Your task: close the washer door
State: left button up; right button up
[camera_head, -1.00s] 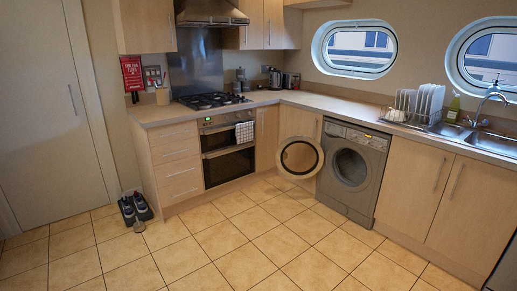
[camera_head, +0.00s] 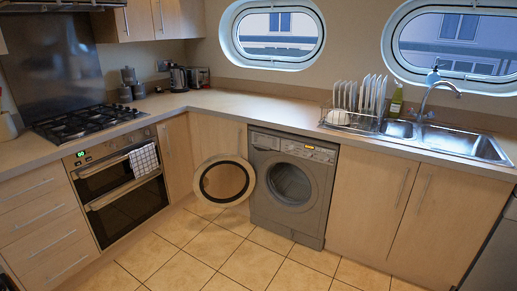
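The washer (camera_head: 264,207) is a grey front-loader under the counter, right of the corner. Its round door (camera_head: 224,181) stands wide open, swung out to the left of the drum opening (camera_head: 291,184). Neither of my grippers shows in the head view.
The tiled floor (camera_head: 255,262) in front of the washer is clear. An oven (camera_head: 124,194) with a hanging towel stands at the left. Closed cupboards (camera_head: 371,198) stand to the right below the sink, and a grey appliance (camera_head: 492,255) is at the lower right edge.

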aim_at(199, 182)
jog(key=i+j+z, duration=0.35)
jog(key=i, duration=0.3)
jog(key=i+j+z, duration=0.3)
jog(key=i+j, duration=0.15)
jog(key=i, duration=0.15)
jog(key=i+j+z, duration=0.15)
jog(key=j, duration=0.2)
jog(key=i+j+z, duration=0.1)
jog(key=j, duration=0.3)
